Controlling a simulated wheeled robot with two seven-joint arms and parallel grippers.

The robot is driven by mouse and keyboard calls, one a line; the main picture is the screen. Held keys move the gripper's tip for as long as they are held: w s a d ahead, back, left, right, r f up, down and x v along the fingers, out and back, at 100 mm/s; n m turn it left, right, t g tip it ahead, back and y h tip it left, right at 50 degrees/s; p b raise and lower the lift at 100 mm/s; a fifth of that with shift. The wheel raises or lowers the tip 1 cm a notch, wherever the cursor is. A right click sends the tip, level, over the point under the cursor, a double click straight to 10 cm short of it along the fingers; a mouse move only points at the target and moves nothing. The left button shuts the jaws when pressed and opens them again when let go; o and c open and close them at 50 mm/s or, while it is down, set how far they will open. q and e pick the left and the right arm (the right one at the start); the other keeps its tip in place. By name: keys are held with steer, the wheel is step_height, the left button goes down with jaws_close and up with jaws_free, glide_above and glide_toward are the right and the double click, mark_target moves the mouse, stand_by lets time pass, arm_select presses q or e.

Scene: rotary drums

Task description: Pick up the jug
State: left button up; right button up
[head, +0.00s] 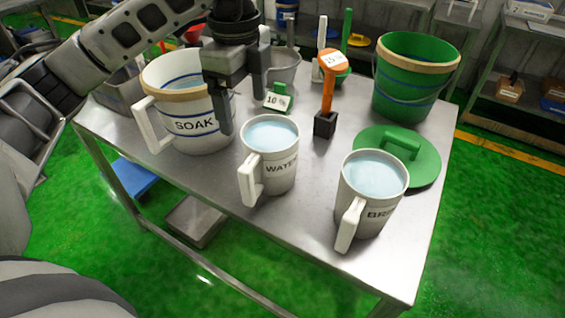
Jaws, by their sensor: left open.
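Two light grey jugs full of pale blue liquid stand upright on the steel table (305,205). The jug marked WATER (280,172) is near the middle, its white handle toward me. The jug marked "BR…" (378,218) is nearer the right front corner, handle toward me, the rest of its label turned away. My left gripper (243,115) points down, open and empty, behind and left of the WATER jug and in front of the right side of the SOAK vessel (187,135). Its fingers appear apart from the WATER jug. My right gripper is not in view.
A green bucket (405,85) stands at the back right. A green lid (425,160) lies behind the "BR…" jug. An orange-handled tool (329,85) stands in a black holder behind the jugs. A green 10 % sign (277,98) and a grey pot (285,68) are behind the gripper.

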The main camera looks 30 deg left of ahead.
arm_select(q)
glide_toward(251, 161)
steer(key=f, duration=0.5)
steer(key=shift+s+f, duration=0.2)
steer(key=shift+w+f+p, duration=0.1)
steer(key=shift+f+p, duration=0.75)
steer(key=shift+f, duration=2.25)
steer(key=shift+c, duration=0.4)
jaws_close()
steer(key=shift+w+r, duration=0.15)
steer(key=shift+r, duration=0.05)
